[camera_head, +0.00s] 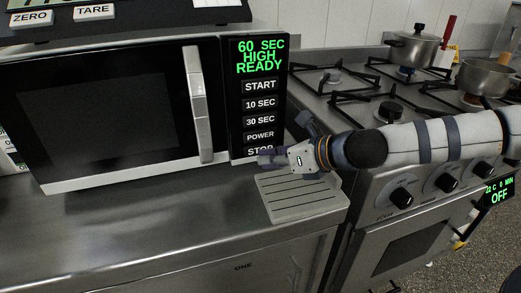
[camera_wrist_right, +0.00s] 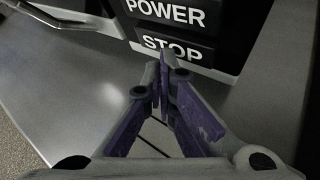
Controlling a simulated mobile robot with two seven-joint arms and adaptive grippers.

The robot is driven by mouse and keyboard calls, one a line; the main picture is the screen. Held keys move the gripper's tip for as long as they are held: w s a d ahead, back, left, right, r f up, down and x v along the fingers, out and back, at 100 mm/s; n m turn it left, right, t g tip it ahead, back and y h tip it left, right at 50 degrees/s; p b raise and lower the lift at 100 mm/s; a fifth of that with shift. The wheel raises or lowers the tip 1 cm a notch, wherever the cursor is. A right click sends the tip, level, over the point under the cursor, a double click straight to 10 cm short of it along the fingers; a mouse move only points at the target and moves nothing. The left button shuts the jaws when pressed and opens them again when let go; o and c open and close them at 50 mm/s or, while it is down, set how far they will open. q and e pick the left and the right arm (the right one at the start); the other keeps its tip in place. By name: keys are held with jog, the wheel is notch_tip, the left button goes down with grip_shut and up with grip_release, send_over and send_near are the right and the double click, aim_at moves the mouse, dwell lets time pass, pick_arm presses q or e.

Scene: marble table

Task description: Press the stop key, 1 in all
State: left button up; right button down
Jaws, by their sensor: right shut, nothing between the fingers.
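The microwave (camera_head: 120,180) stands on the steel counter at the left, door shut. Its black panel carries a column of keys and a green display reading 60 SEC HIGH READY. The STOP key (camera_head: 259,151) is the lowest key, partly hidden by my right gripper (camera_head: 264,157) in the head view. In the right wrist view the STOP key (camera_wrist_right: 172,48) shows just beyond the tips of the right gripper (camera_wrist_right: 163,66). That gripper is shut and empty, its tips close to the key. I cannot tell whether they touch it. My left gripper is not in view.
The POWER key (camera_head: 260,136) sits directly above the STOP key. A grey ribbed tray (camera_head: 300,212) lies below my right gripper. A stove (camera_head: 400,100) with pots (camera_head: 412,48) stands at the right, under my right arm. The counter front (camera_head: 130,225) is clear.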

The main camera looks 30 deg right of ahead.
aim_at(278, 190)
jog(key=shift+w, duration=0.15)
dwell(0.3)
jog(key=shift+s+a+r, duration=0.1)
jog(key=shift+s+a, duration=0.05)
jog(key=shift+s, duration=0.5)
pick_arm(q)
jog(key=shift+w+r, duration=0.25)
pick_arm(e)
jog(key=shift+s, duration=0.15)
jog(key=shift+s+a+r+p, duration=0.15)
jog(key=shift+s+p, duration=0.1)
jog(key=shift+s, duration=0.4)
jog(key=shift+s+a+f+p, duration=0.15)
jog(key=shift+s+p, duration=0.15)
jog(key=shift+s, duration=0.3)
jog(key=shift+s+a+r+p, duration=0.15)
jog(key=shift+s+p, duration=0.1)
jog(key=shift+s, duration=0.4)
jog(key=shift+s+a, duration=0.15)
jog(key=shift+s, duration=0.35)
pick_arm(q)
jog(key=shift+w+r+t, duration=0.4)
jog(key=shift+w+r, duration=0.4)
pick_arm(e)
jog(key=shift+f, duration=0.25)
